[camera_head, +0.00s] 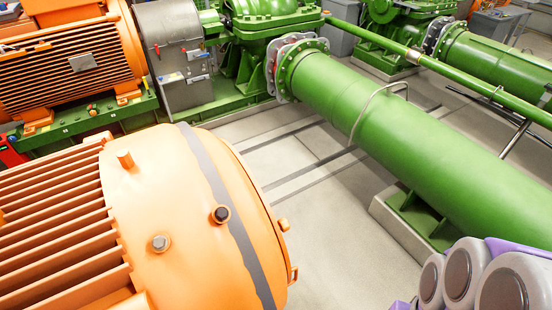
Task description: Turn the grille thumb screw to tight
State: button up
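A large orange motor housing (170,195) with a ribbed grille (55,220) fills the lower left. A grey bolt-like head (161,243) sits on its smooth casing right of the ribs. A dark round knob in an orange collar (221,214) stands by the grey band. An orange stub (125,158) rises near the upper ribs. I cannot tell which of these, if any, is the grille thumb screw, nor how tight it is. My gripper is not recognisable here; only grey and purple rounded parts, apparently of my arm, show at the lower right, apart from the housing.
A thick green pipe (420,150) with a bent handle runs across the right. A green pump (265,15), a grey box (175,50) and another orange motor (75,65) stand behind. Bare floor (345,235) lies between the near housing and the pipe.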

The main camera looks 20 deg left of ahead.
aim_at(284, 224)
jog(key=i+l, duration=0.1)
jog(key=i, duration=0.35)
jog(key=i+l+u, duration=0.1)
jog(key=i, duration=0.3)
jog(key=i+l, duration=0.2)
jog(key=i, duration=0.25)
jog(key=i+u, duration=0.1)
jog(key=u, duration=2.9)
jog(key=k+j+z, duration=0.8)
jog(key=k+j, duration=0.1)
